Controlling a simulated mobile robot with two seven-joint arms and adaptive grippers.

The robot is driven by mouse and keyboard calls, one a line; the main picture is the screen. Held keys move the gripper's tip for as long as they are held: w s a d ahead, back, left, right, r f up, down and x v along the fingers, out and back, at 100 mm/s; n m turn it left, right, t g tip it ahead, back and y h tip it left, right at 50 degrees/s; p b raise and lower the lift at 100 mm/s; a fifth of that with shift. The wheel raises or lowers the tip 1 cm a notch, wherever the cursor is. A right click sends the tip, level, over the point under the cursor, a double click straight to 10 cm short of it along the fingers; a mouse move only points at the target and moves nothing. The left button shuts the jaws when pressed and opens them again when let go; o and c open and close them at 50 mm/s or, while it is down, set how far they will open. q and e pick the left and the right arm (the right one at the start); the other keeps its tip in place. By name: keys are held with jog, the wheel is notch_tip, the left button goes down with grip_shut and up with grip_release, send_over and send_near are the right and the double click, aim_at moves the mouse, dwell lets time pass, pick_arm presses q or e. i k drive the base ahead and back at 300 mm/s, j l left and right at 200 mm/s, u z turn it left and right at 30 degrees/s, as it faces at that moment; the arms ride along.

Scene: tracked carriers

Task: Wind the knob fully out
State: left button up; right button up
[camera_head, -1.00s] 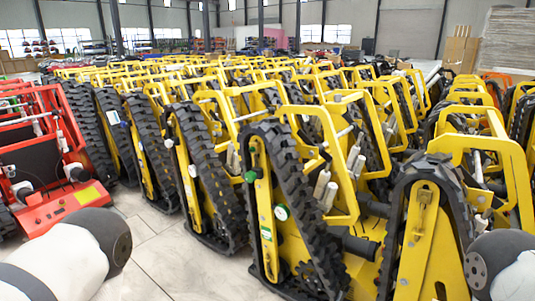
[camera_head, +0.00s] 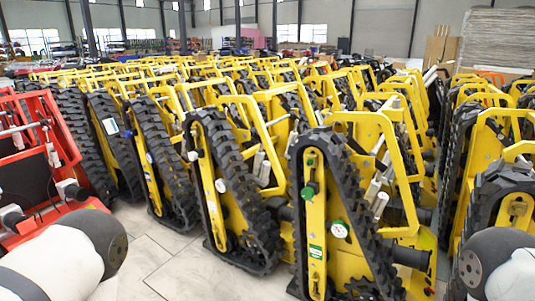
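A yellow tracked carrier (camera_head: 315,243) with black rubber tracks stands upright in the nearest row, right of centre. A small green knob (camera_head: 309,190) sits on its narrow yellow side plate, with a dark part at its base. I cannot tell which of these is the task's knob, nor how far either is wound. Parts of my arms show at the lower left and lower right corners. Both grippers are out of view, and nothing touches the knob or the disc in view.
Many similar yellow carriers fill the hall behind and on both sides. Another close one (camera_head: 514,212) stands at the right edge. A red machine (camera_head: 40,185) stands at the left. Bare tiled floor (camera_head: 165,258) lies in front, between the red machine and the carriers.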

aim_at(127, 135)
jog(key=i+j, duration=0.15)
jog(key=j, duration=0.25)
jog(key=i+j+z, duration=0.1)
jog(key=j, duration=0.3)
jog(key=i+j, duration=0.15)
jog(key=j, duration=0.25)
jog(key=i+j, duration=0.15)
jog(key=j, duration=0.25)
jog(key=i+j+z, duration=0.1)
jog(key=j, duration=0.3)
jog(key=i+j, duration=0.15)
jog(key=j, duration=0.25)
jog(key=i+j+z, duration=0.1)
jog(key=j, duration=0.3)
jog(key=i+j, duration=0.1)
jog(key=j, duration=0.3)
jog(key=i+j, duration=0.2)
jog(key=j, duration=0.15)
jog(key=i+j, duration=0.15)
jog(key=j, duration=0.2)
jog(key=i+j+z, duration=0.1)
jog(key=i+j, duration=0.25)
jog(key=j, duration=0.35)
jog(key=i+j, duration=0.2)
jog(key=j, duration=0.15)
